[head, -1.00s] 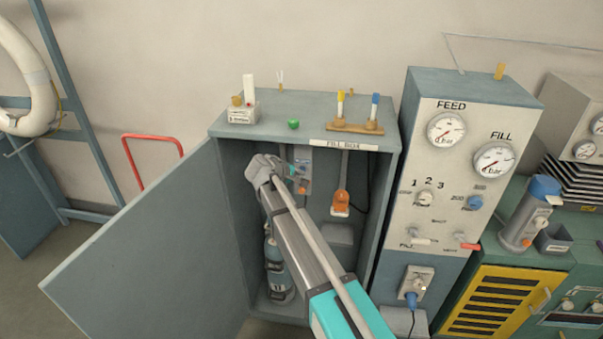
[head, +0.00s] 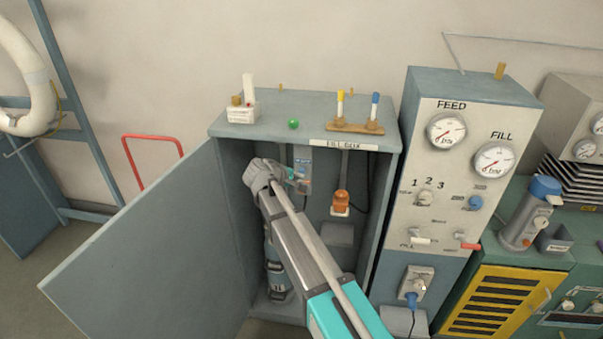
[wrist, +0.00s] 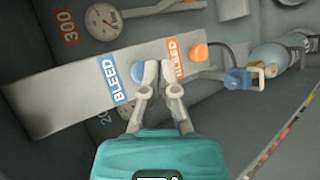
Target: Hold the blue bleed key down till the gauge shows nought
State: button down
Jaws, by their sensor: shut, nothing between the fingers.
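In the wrist view, the blue bleed key (wrist: 138,72) is a round knob on a pale bar, beside a blue BLEED label (wrist: 113,82). My gripper (wrist: 158,68) is shut and empty. Its left fingertip overlaps the key's right edge; I cannot tell whether it touches or presses. In the head view, my arm hides most of the gripper inside the open cabinet (head: 300,103).
A blue bottle (head: 278,275) stands at the cabinet's bottom left. An orange fitting (head: 340,202) is on its back wall. The open door (head: 150,245) swings out left. The FEED/FILL panel (head: 440,170) stands close on the right.

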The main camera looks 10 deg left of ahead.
jog(key=shift+s, duration=0.1)
jog(key=shift+s, duration=2.45)
jog(key=s+d+f+m+g+y, duration=0.1)
jog(key=s+d+f+m+g, duration=0.25)
jog(key=d, duration=0.65)
jog(key=s+d+f+m+g, duration=0.2)
jog(key=s+d+m, duration=0.15)
jog(key=d, duration=0.65)
jog(key=s+d+f+m+g+y, duration=0.3)
jog(key=s+d+m+g+y, duration=0.1)
jog(key=s+d, duration=0.8)
jog(key=shift+s+d+m+y, duration=0.25)
jog(key=shift+s+m+y, duration=0.45)
jog(key=shift+s+m, duration=0.1)
jog(key=shift+s+f, duration=0.1)
